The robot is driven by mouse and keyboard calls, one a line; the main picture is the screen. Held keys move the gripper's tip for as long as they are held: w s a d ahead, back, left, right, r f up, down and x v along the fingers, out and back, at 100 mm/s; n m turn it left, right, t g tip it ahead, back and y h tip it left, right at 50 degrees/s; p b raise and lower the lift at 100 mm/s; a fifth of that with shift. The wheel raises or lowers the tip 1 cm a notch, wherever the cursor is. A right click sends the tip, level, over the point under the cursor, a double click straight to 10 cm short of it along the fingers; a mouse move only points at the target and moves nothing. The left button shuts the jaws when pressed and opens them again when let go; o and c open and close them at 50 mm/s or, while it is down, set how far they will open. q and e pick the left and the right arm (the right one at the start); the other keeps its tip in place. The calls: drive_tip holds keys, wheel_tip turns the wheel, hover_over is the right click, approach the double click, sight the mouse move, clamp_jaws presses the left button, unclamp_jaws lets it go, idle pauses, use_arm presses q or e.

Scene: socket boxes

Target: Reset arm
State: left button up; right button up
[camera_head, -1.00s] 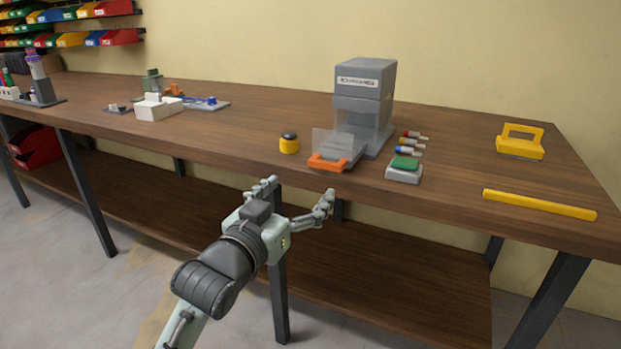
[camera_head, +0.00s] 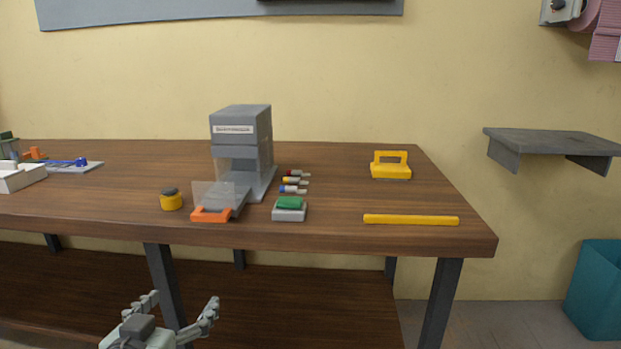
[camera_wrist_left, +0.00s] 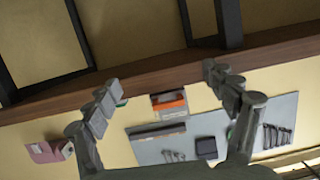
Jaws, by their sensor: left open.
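My left gripper (camera_head: 180,308) shows at the bottom of the head view, in front of the workbench and below its top. Its two fingers are spread wide and nothing is between them. In the left wrist view the same open fingers (camera_wrist_left: 160,88) frame the bench's edge, with the orange part (camera_wrist_left: 169,104) seen beyond them. My left arm is mostly cut off by the lower edge of the head view. My right gripper is in neither view.
The wooden workbench (camera_head: 330,235) holds a grey machine (camera_head: 240,130) with an orange-handled front, a yellow-black knob (camera_head: 171,200), a green-topped box (camera_head: 289,209), a yellow handled block (camera_head: 391,165) and a yellow bar (camera_head: 411,219). A wall shelf (camera_head: 550,141) and teal bin (camera_head: 596,290) are right.

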use_arm(q)
drive_tip(key=s+a+f+g, duration=0.1)
drive_tip(key=s+f+g, duration=0.25)
drive_tip(key=f, duration=0.65)
drive_tip(key=s+a+f+g, duration=0.1)
drive_tip(key=s+f+g, duration=0.25)
drive_tip(key=f, duration=0.65)
drive_tip(key=s+f+m+g+y, duration=0.1)
drive_tip(key=s+f+g, duration=0.4)
drive_tip(key=s+f, duration=0.7)
drive_tip(key=shift+s+a+f+p, duration=0.3)
drive_tip(key=shift+s+a+f, duration=0.1)
drive_tip(key=shift+s, duration=0.5)
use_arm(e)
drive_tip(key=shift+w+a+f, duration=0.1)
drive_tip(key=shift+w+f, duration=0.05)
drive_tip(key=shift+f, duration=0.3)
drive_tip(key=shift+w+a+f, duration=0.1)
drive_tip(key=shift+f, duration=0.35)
use_arm(q)
drive_tip(key=shift+r, duration=0.1)
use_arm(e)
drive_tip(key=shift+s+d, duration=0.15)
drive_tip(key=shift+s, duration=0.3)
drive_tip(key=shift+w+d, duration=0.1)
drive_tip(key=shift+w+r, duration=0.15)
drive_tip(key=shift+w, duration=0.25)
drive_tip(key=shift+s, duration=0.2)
